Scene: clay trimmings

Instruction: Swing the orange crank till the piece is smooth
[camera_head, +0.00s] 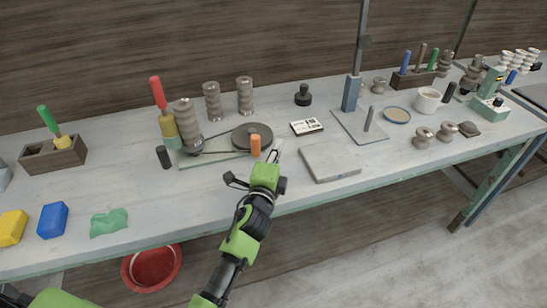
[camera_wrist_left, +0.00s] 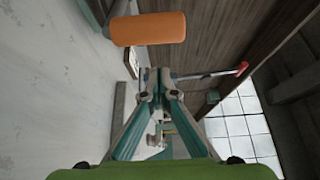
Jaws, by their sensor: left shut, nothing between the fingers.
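The orange crank handle (camera_head: 256,146) stands upright on the rim of a dark round wheel (camera_head: 248,131). It also shows in the left wrist view (camera_wrist_left: 148,29), above the fingertips. A belt runs from the wheel to a ribbed grey-brown piece (camera_head: 186,118) at the left end of the same base. How smooth its surface is, I cannot tell. My left gripper (camera_head: 274,157) is shut and empty, just right of the orange handle and apart from it. Its closed fingers show in the left wrist view (camera_wrist_left: 152,76). My right gripper is not in view.
Two more ribbed pieces (camera_head: 212,102) stand behind the wheel. A black cylinder (camera_head: 164,157) stands left of the base. A grey slab (camera_head: 330,162) lies right of my gripper. Yellow, blue and green lumps (camera_head: 109,222) lie at the left. A red bucket (camera_head: 152,268) is below the bench.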

